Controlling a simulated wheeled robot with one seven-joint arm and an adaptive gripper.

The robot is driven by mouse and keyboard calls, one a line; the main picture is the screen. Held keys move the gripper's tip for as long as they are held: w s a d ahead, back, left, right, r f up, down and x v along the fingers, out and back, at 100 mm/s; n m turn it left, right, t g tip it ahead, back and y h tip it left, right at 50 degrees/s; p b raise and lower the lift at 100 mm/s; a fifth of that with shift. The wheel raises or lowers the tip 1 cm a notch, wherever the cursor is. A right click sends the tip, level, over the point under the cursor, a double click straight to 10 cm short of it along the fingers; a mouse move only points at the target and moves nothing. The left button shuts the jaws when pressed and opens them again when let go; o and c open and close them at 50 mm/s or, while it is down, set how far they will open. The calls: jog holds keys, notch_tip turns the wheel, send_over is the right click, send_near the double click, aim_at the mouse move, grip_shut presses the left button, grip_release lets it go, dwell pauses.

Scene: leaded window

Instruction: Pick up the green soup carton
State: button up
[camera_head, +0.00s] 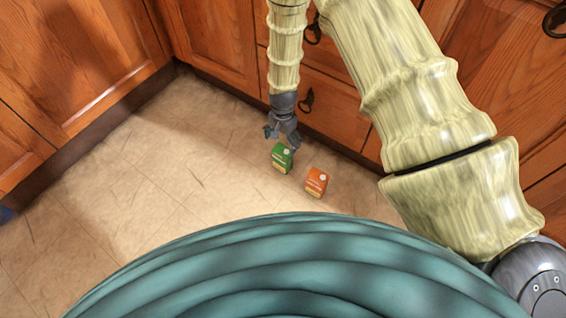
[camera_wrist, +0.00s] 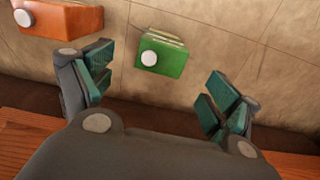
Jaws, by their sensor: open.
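The green soup carton (camera_head: 281,157) stands on the tiled floor in the head view, with an orange carton to its right. My gripper (camera_head: 283,133) is just above and behind the green carton on the cabinet side. In the wrist view the green carton (camera_wrist: 162,53) shows its green face and a white round cap, ahead of the gap between my fingers. My gripper (camera_wrist: 155,92) is open with its two fingers spread wide, and nothing is between them. I cannot tell the exact height of the fingers over the carton.
The orange carton (camera_head: 316,182) stands close by; it also shows at the upper left of the wrist view (camera_wrist: 60,17), near the left finger. Wooden cabinets (camera_head: 215,40) with dark handles stand close behind my gripper. The floor (camera_head: 150,190) to the left is clear.

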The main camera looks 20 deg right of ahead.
aim_at(283, 150)
notch_tip(283, 150, down, 6)
jog(key=shift+r+b, duration=0.1)
jog(key=shift+b, duration=1.15)
notch_tip(283, 150, down, 5)
jog(key=b, duration=0.4)
jog(key=shift+w, duration=0.15)
jog(key=c, duration=1.2)
